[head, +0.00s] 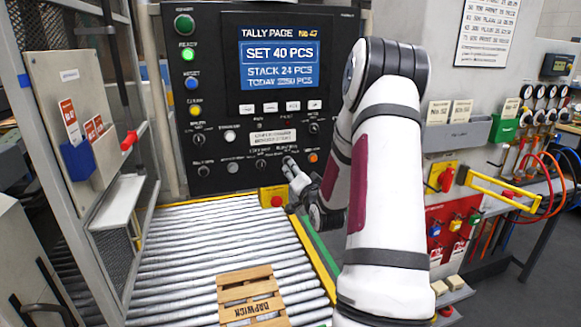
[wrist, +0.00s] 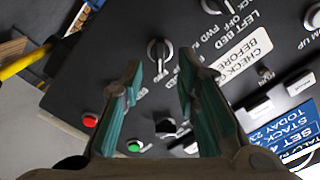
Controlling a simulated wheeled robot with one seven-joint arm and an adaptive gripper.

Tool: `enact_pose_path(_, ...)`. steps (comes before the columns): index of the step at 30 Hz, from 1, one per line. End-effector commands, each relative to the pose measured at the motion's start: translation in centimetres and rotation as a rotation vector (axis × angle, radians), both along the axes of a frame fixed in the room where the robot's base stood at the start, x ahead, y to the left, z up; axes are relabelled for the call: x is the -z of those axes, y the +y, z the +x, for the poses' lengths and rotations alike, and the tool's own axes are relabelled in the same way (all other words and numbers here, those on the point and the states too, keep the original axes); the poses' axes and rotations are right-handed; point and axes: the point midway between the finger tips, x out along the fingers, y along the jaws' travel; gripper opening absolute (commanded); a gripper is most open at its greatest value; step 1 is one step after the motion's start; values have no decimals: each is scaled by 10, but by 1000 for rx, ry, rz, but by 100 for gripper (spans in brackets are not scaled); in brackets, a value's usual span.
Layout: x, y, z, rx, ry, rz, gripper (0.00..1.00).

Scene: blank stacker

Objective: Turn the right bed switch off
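In the wrist view a black selector knob with a pale pointer line (wrist: 158,49) sits on the dark panel, just beyond and between my fingertips. The lettering around it is too small to read for sure, so I cannot confirm it is the right bed switch. Another knob (wrist: 211,5), beside the "LEFT BED" lettering, is cut off by the top edge. My gripper (wrist: 160,68) is open, one finger on each side of the first knob; contact cannot be told. In the head view my gripper (head: 290,168) is at the lower right of the control panel (head: 217,110), hiding part of it.
A red button (wrist: 90,120) and a green button (wrist: 134,145) are near my fingers. An orange button (head: 313,157) is right of my gripper. Below lies a roller conveyor (head: 185,255) with a wooden pallet (head: 249,291). A yellow box with a red button (head: 275,198) stands close below.

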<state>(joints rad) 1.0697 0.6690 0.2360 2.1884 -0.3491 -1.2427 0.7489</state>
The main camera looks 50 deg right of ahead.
Motion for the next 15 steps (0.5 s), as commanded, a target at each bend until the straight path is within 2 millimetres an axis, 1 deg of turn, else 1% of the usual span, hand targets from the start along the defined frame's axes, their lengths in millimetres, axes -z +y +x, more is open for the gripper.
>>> enact_pose_path(1, -1, -4, 9, -1, -2, -1, 29)
enact_pose_path(3, 0, -10, 18, -1, -2, 0, 29)
enact_pose_path(6, 0, -17, 29, -1, -1, 0, 29)
enact_pose_path(10, 0, -22, 37, 0, 0, 0, 29)
enact_pose_path(15, 0, -24, 40, 0, 0, 0, 29)
